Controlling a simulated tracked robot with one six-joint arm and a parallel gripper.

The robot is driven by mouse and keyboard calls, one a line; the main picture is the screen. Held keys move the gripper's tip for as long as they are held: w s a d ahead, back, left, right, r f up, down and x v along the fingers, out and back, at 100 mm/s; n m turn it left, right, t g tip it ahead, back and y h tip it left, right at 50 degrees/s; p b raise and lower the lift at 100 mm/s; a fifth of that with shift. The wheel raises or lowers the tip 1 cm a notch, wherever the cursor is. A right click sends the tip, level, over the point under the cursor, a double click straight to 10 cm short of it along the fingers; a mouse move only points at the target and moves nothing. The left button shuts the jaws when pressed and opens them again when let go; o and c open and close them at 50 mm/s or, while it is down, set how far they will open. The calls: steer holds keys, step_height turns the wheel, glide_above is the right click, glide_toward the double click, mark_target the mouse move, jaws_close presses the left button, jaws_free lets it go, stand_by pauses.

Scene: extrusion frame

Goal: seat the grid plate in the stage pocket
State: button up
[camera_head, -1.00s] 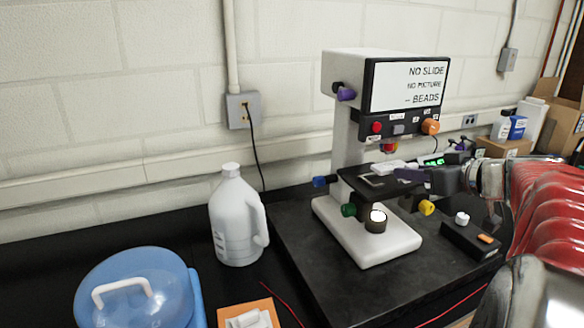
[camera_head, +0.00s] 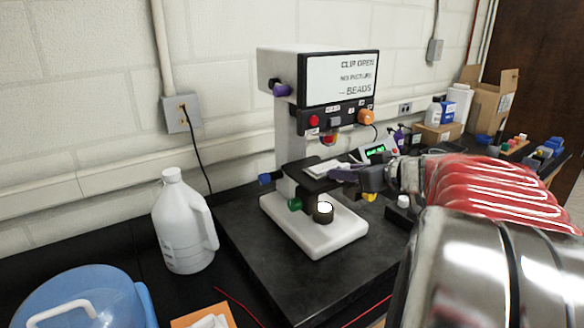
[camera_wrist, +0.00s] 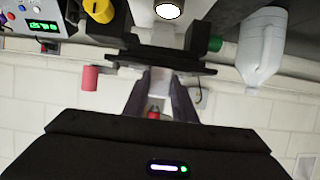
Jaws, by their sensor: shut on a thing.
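The microscope (camera_head: 310,120) stands with its dark stage (camera_head: 313,184) above a lit lamp (camera_head: 323,211). A pale plate, apparently the grid plate (camera_head: 322,167), lies flat at the top of the stage. My gripper (camera_head: 345,174) reaches in from the right and is shut on this plate. In the wrist view, the fingers of my gripper (camera_wrist: 159,80) flank the pale plate (camera_wrist: 160,82) at the edge of the dark stage (camera_wrist: 175,65). The pocket is hidden under the plate, so I cannot tell whether the plate lies flush. The screen (camera_head: 340,77) reads "CLIP OPEN", "NO PICTURE", "BEADS".
A white jug (camera_head: 182,225) stands left of the dark slab (camera_head: 285,270). A blue-lidded tub (camera_head: 80,295) is at lower left. A small device with a green display (camera_head: 376,151) is behind my gripper. Boxes and bottles (camera_head: 440,120) stand at the back right.

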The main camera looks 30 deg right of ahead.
steer(key=shift+f, duration=0.1)
steer(key=o, duration=1)
steer(key=v, duration=1.2)
steer(key=shift+r, duration=0.2)
